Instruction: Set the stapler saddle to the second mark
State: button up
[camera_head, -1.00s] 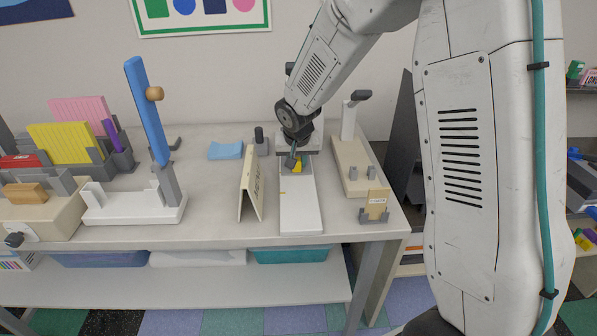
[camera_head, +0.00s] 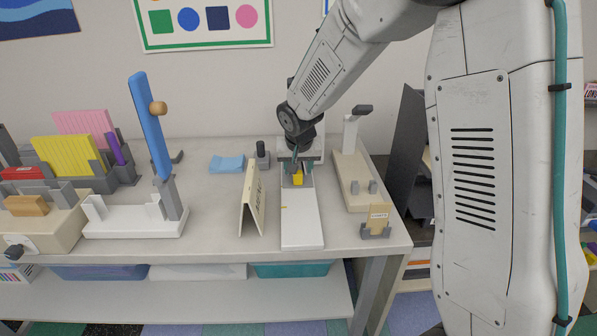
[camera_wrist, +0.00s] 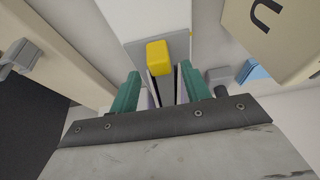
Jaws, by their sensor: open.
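The stapler is a long white base (camera_head: 301,225) on the table with a grey saddle plate at its far end. A yellow block (camera_head: 298,180) sits on the grey saddle; it also shows in the wrist view (camera_wrist: 158,55). My gripper (camera_head: 297,170) points down over the saddle at the yellow block. In the wrist view its two green fingers (camera_wrist: 160,88) are apart, with the yellow block beyond the gap between them. Contact cannot be told. Other marks are not clear.
A cream folded sign (camera_head: 252,198) stands just left of the base. A beige fixture with a grey-topped post (camera_head: 355,180) and a small labelled card holder (camera_head: 377,220) are on the right. A white stand with a blue lever (camera_head: 150,125) is at left.

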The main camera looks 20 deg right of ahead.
jog(key=v, duration=0.5)
jog(key=shift+w, duration=0.1)
jog(key=s+r+n+g, duration=0.1)
jog(key=s+r, duration=0.4)
jog(key=s, duration=1.3)
jog(key=s+d+r+n+g+y, duration=0.1)
jog(key=s+r, duration=0.4)
jog(key=s, duration=1.3)
jog(key=shift+s+n+g, duration=0.4)
jog(key=shift+n+g, duration=0.1)
jog(key=shift+n, duration=0.3)
jog(key=shift+d+r, duration=0.1)
jog(key=shift+d, duration=0.05)
